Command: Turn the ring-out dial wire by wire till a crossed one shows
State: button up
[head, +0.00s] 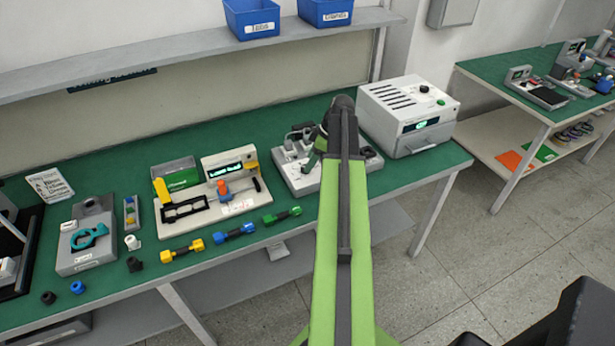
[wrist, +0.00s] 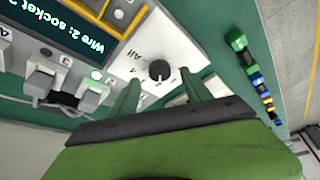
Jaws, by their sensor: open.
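The ring-out dial (wrist: 159,70) is a small black round knob on a white panel marked "All" and "4" in the wrist view. My gripper (wrist: 162,78) is open, with one green finger to each side of the dial in the picture. I cannot tell whether the fingers touch it. The dark display (wrist: 55,35) beside the panel reads upside down "Wire 2: socket", with its end cut off. Grey plugs (wrist: 92,97) with a cable sit in sockets next to a pale lit lamp (wrist: 97,75). In the head view my arm hides much of the tester (head: 292,180).
A white box machine (head: 408,115) stands right of the tester. A fixture with a lit display (head: 228,170) and several coloured connectors (head: 233,233) lie to its left on the green bench (head: 315,235). Blue bins (head: 250,18) sit on the shelf above.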

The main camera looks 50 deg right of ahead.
jog(key=b+x, duration=0.1)
jog(key=x, duration=0.2)
grip_shut()
dwell(0.4)
